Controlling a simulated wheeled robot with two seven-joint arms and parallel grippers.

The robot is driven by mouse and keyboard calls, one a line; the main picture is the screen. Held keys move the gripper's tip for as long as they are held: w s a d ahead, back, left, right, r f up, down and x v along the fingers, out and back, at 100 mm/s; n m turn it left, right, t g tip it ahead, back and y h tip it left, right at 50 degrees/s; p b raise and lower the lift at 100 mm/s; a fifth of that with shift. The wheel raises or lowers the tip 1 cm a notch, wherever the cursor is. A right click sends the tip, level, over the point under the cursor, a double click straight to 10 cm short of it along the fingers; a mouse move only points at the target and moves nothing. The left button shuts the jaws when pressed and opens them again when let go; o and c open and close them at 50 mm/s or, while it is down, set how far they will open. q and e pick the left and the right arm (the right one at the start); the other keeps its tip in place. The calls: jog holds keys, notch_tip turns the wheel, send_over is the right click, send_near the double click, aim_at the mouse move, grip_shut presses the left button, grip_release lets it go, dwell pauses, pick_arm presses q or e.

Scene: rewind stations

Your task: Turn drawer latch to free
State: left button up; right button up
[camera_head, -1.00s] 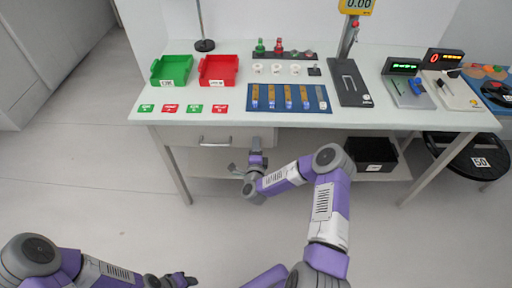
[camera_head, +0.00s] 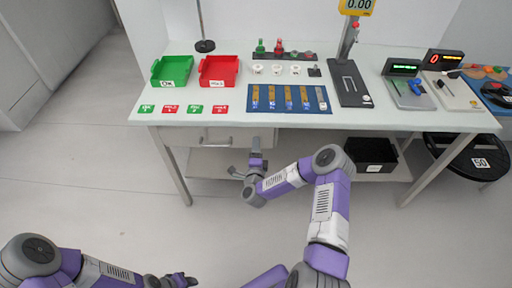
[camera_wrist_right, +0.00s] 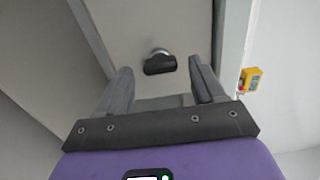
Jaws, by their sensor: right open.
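The drawer (camera_head: 235,137) is under the left part of the white table, and it looks shut. In the right wrist view the latch (camera_wrist_right: 160,65) is a dark, roughly level bar knob on a silver round base, on a pale front panel (camera_wrist_right: 150,25). My right gripper (camera_wrist_right: 160,85) is open, with one finger on each side of the latch in that view; I see no contact. In the head view the right gripper (camera_head: 238,172) is below and in front of the drawer, and the latch cannot be made out. My left gripper (camera_head: 182,281) is low at the bottom edge, its jaws unclear.
The table top (camera_head: 215,122) carries a green tray (camera_head: 171,71), a red tray (camera_head: 218,70) and a blue mat (camera_head: 318,99). Table legs (camera_head: 172,170) flank the drawer area. A black bin (camera_head: 371,153) stands on the lower shelf at right. The floor in front is clear.

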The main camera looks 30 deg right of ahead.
jog(key=p+v, duration=0.1)
jog(key=v, duration=0.5)
jog(key=shift+s, duration=0.35)
jog(key=shift+a, duration=0.2)
jog(key=s+a+f+n+g+y+p, duration=0.2)
jog(key=s+a+f+n+y, duration=0.1)
jog(key=a+n+y, duration=0.4)
jog(key=s+a+f+n+g+y+p, duration=0.25)
jog(key=a+n+y, duration=0.3)
jog(key=a, duration=0.35)
jog(key=s+a+f+n+g, duration=0.1)
jog(key=s+n+g, duration=0.3)
jog(key=s, duration=0.5)
jog(key=s+a+n+g+y+p, duration=0.1)
jog(key=s+a+n+g, duration=0.2)
jog(key=s, duration=0.6)
jog(key=n+g, duration=0.2)
jog(key=g, duration=0.1)
jog(key=shift+a+f+p, duration=0.25)
jog(key=shift+f+p, duration=0.05)
jog(key=shift+f, duration=0.05)
